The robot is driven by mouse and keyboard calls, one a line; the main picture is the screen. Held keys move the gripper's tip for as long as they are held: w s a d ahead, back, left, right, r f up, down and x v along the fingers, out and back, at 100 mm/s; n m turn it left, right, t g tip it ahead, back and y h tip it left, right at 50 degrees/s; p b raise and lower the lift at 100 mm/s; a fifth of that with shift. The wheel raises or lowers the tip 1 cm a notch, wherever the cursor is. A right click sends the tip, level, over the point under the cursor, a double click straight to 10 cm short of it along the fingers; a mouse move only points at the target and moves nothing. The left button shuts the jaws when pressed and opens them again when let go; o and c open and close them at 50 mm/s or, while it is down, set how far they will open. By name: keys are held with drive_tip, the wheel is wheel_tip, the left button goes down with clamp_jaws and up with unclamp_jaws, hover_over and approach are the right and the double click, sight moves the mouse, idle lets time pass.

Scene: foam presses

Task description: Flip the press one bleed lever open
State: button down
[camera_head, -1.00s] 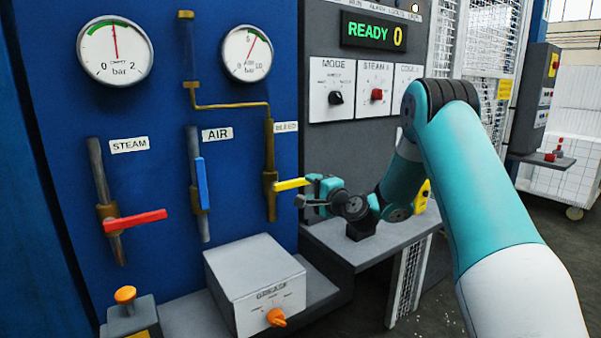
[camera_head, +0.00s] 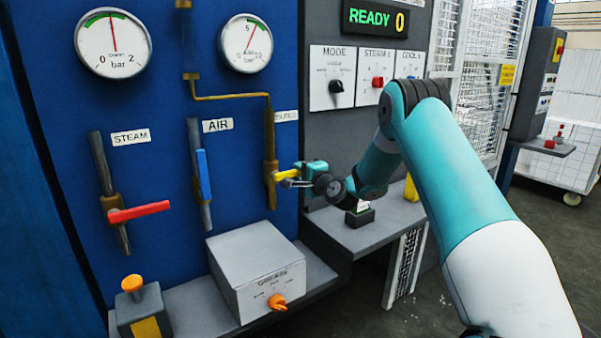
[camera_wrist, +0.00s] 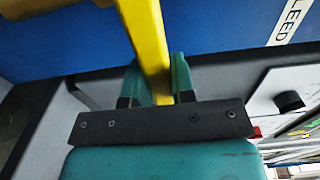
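The yellow bleed lever (camera_head: 286,174) sticks out sideways, to the right, from the brass valve on the pipe under the BLEED label (camera_head: 286,116). My gripper (camera_head: 290,178) is at the lever's outer part, to the right of the valve. In the wrist view the lever (camera_wrist: 146,38) runs down between the two teal fingers of my gripper (camera_wrist: 156,75). The fingers lie close against both sides of it, and the gripper looks shut on it. The lever's outer end is partly hidden by the gripper.
A blue air lever (camera_head: 203,174) and a red steam lever (camera_head: 139,211) are to the left. A grey grease box (camera_head: 250,255) and an orange-topped button box (camera_head: 138,308) stand below. A grey shelf (camera_head: 385,228) lies under my forearm.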

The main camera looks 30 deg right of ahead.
sight(272, 149)
drive_tip(key=shift+n+b, duration=0.3)
drive_tip(key=shift+b, duration=0.05)
drive_tip(key=r+n+b, duration=0.1)
drive_tip(key=n+b, duration=0.1)
drive_tip(key=r+n+b, duration=0.1)
drive_tip(key=n+b, duration=0.1)
drive_tip(key=shift+a+r+b, duration=0.3)
drive_tip(key=shift+a+r, duration=0.05)
drive_tip(key=shift+a, duration=0.05)
drive_tip(key=n+b, duration=0.1)
drive_tip(key=a+r+n+b, duration=0.1)
drive_tip(key=n+b, duration=0.1)
drive_tip(key=r+n+b, duration=0.1)
drive_tip(key=n+b, duration=0.1)
drive_tip(key=shift+a+r, duration=0.15)
drive_tip(key=shift+a, duration=0.2)
drive_tip(key=a+n+b, duration=0.1)
drive_tip(key=b, duration=0.1)
drive_tip(key=a+r+n+b, duration=0.1)
drive_tip(key=n+b, duration=0.1)
drive_tip(key=shift+s+r+n, duration=0.1)
drive_tip(key=shift+r+n, duration=0.05)
drive_tip(key=shift+n, duration=0.15)
drive_tip(key=shift+a+r+n+b, duration=0.25)
drive_tip(key=shift+a+n+b, duration=0.55)
drive_tip(key=shift+n+b, duration=0.45)
drive_tip(key=shift+a+r+n+b, duration=0.25)
drive_tip(key=shift+a+n+b, duration=0.5)
drive_tip(key=shift+n+b, duration=0.45)
